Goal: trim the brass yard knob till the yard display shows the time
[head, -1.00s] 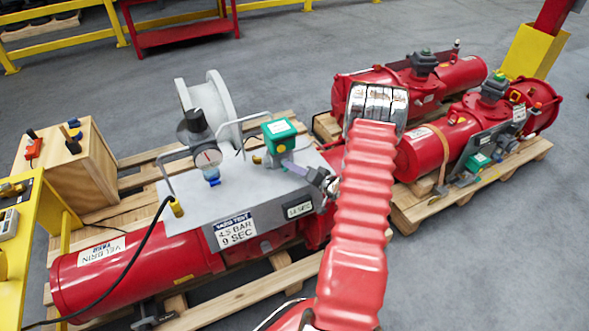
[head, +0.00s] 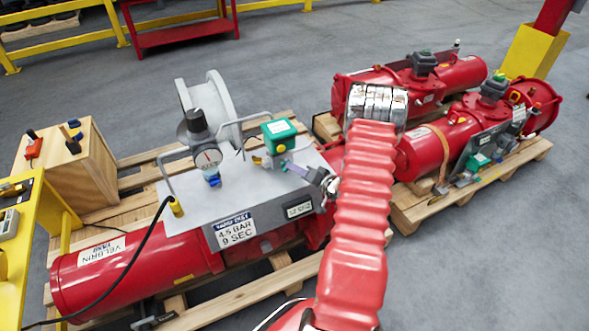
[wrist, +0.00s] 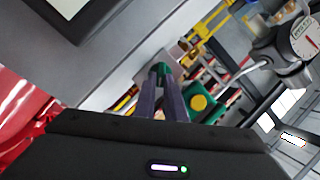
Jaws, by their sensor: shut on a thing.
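My gripper (head: 288,163) reaches in from the right to just below the green box (head: 279,129) on the grey panel. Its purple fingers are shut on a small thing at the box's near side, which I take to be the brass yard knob. The fingers hide the knob in both views. In the wrist view the fingertips (wrist: 161,70) are close together, with a bit of green between them. The yard display (head: 298,210) is on the panel's front edge; its digits are too small to read surely. The sign (head: 235,230) beside it reads 4.5 BAR, 9 SEC.
A pressure gauge (head: 208,158) with a black regulator stands left of the green box, near a bent grey handle (head: 171,166). A black hose (head: 137,258) runs down to the left. More red actuators (head: 440,150) lie on a pallet at right. Grey floor is free between.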

